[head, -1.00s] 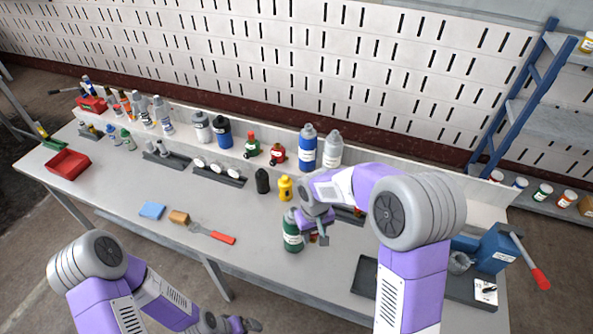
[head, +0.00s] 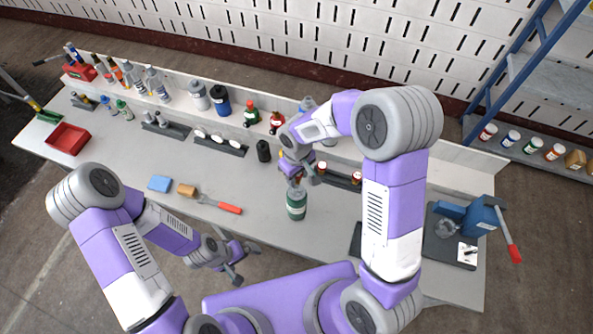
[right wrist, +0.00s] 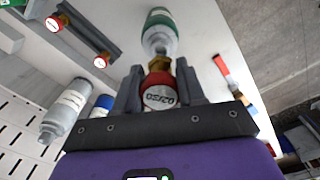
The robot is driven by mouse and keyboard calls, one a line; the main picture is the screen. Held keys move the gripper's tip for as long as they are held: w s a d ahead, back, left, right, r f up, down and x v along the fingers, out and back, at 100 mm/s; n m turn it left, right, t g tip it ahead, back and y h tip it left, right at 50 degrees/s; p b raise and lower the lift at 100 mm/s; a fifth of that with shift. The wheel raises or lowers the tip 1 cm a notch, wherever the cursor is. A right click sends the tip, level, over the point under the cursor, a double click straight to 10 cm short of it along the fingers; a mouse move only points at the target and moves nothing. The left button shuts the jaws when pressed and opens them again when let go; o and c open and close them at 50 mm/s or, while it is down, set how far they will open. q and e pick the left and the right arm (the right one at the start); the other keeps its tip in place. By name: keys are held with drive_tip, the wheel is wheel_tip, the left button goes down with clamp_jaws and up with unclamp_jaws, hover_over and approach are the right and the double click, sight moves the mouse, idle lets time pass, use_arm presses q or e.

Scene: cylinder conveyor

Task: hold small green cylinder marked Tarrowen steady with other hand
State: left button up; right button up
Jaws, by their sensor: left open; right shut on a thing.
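A green cylinder (head: 296,206) with a white label and greyish top stands upright on the bench; its label is too small to read. It also shows in the right wrist view (right wrist: 160,36), beyond my fingers. My right gripper (head: 299,179) is just above and behind it in the head view. It is shut on a small amber vial with a red cap and a white round top label (right wrist: 160,93). Whether vial and green cylinder touch, I cannot tell. My left gripper (head: 250,262) is open and empty at the bench's front edge, left of and nearer than the green cylinder.
A dark rack with red-capped vials (head: 340,174) is behind right. A red-handled brush (head: 222,205), blue sponge (head: 159,183) and black bottle (head: 263,150) stand or lie to the left. A dark tray and blue vise (head: 472,219) are right. Bench between brush and green cylinder is clear.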

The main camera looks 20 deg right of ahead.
sight(297, 181)
drive_tip(key=shift+f, duration=0.15)
drive_tip(key=shift+f+b, duration=1)
drive_tip(key=shift+b, duration=0.1)
drive_tip(key=shift+b, duration=0.3)
idle(0.9)
drive_tip(key=shift+f+b, duration=0.7)
drive_tip(key=shift+f, duration=0.05)
